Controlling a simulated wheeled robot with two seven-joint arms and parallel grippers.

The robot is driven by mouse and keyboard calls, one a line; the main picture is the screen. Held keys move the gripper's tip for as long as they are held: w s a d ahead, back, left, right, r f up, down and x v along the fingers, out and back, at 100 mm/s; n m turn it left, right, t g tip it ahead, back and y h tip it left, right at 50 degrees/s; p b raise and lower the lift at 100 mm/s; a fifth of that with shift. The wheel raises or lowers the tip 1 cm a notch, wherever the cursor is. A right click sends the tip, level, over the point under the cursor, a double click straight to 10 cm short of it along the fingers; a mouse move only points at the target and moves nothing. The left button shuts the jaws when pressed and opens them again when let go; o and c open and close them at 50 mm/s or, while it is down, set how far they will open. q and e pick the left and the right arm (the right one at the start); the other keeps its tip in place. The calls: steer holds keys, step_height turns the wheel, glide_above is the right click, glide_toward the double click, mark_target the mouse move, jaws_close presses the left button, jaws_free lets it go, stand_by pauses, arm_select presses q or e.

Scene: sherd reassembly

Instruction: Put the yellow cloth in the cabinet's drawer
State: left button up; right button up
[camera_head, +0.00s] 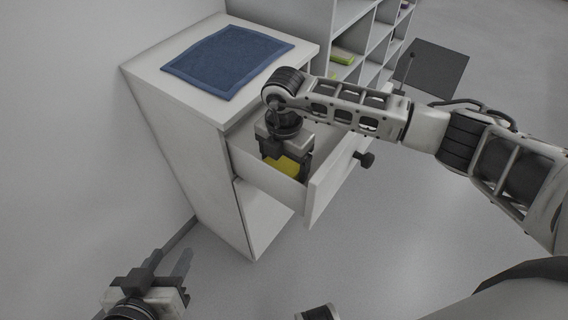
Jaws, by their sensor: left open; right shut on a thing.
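The white cabinet (185,135) stands at the left against the wall, with its drawer (265,177) pulled open. My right gripper (285,165) points down into the open drawer and is shut on the yellow cloth (287,167). Only a small part of the cloth shows; the gripper and the drawer's walls hide the rest. I cannot tell whether the cloth touches the drawer's bottom. My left gripper (167,262) is open and empty, low at the left, away from the cabinet.
A blue cloth (228,60) lies flat on the cabinet top. The drawer front has a dark knob (365,159). Below the drawer is an open compartment (262,212). A white shelf unit (345,22) with several items stands behind. The floor in front is clear.

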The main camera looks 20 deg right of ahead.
arm_select(q)
steer(key=shift+d+f, duration=0.1)
steer(key=shift+f, duration=0.35)
arm_select(e)
steer(key=shift+f, duration=0.4)
steer(key=shift+f, duration=0.15)
steer(key=o, duration=0.9)
arm_select(q)
steer(key=shift+w, duration=0.1)
